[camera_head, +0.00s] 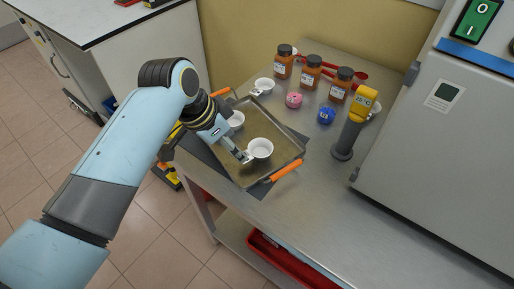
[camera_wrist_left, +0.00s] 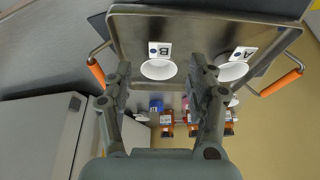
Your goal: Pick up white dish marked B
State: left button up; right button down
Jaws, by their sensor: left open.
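The white dish marked B (camera_wrist_left: 158,69) is a small round white bowl with a B label beside it, on the metal tray (camera_wrist_left: 205,32). In the head view it appears to be the nearer dish (camera_head: 261,149) on the tray. My left gripper (camera_head: 244,158) is open and reaches down beside this dish. In the left wrist view the open fingers (camera_wrist_left: 160,72) frame dish B in the picture; I cannot tell how far apart they are in depth. The white dish marked A (camera_wrist_left: 231,72) sits on the same tray, partly behind a finger. My right gripper is not in view.
The tray has orange handles (camera_head: 286,171). Behind it stand a third white dish (camera_head: 264,86), several brown bottles (camera_head: 311,72), a pink item (camera_head: 294,100) and a blue item (camera_head: 326,115). A yellow-topped instrument (camera_head: 352,125) and a grey machine (camera_head: 435,130) stand right.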

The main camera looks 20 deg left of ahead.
aim_at(240, 166)
pick_arm(q)
jog(key=x, duration=0.6)
jog(key=shift+s+a+f, duration=0.1)
jog(key=shift+f, duration=0.25)
grip_shut()
jog(key=shift+r, duration=0.1)
